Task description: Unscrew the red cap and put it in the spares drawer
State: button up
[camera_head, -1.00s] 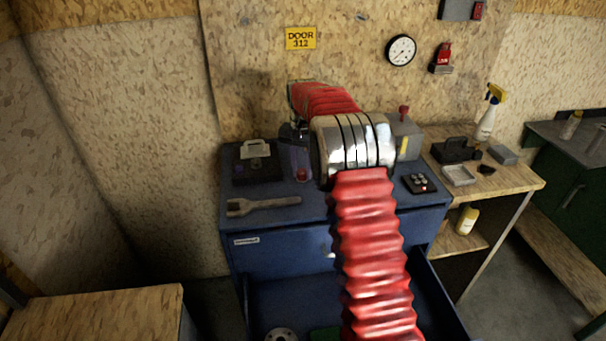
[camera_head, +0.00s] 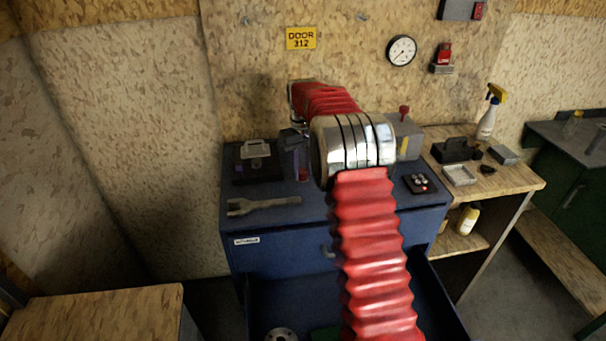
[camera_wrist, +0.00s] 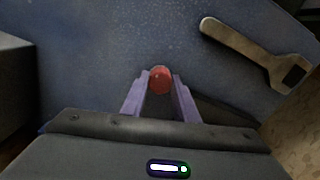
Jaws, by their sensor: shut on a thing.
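The red cap (camera_wrist: 160,80) sits between the tips of my gripper's two purple fingers (camera_wrist: 160,90) in the wrist view. My gripper is shut on it, over the blue cabinet top. In the head view my gripper (camera_head: 303,164) is at the cabinet's back, partly hidden by my arm, with a bit of red at its tips. Whether the cap is still on a thread cannot be seen. An open blue drawer (camera_head: 258,312) is at the cabinet's front, low in the head view; its label is not readable.
A wrench (camera_head: 264,206) lies on the cabinet top, also in the wrist view (camera_wrist: 258,52). A dark case (camera_head: 256,165) is at the back left, a small keypad box (camera_head: 420,184) at right. A metal disc (camera_head: 281,334) and something green (camera_head: 325,334) lie in the drawer.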

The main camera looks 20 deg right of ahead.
jog(key=n, duration=1)
dwell(0.3)
jog(key=o, duration=1.2)
jog(key=shift+c, duration=0.2)
jog(key=shift+c, duration=0.8)
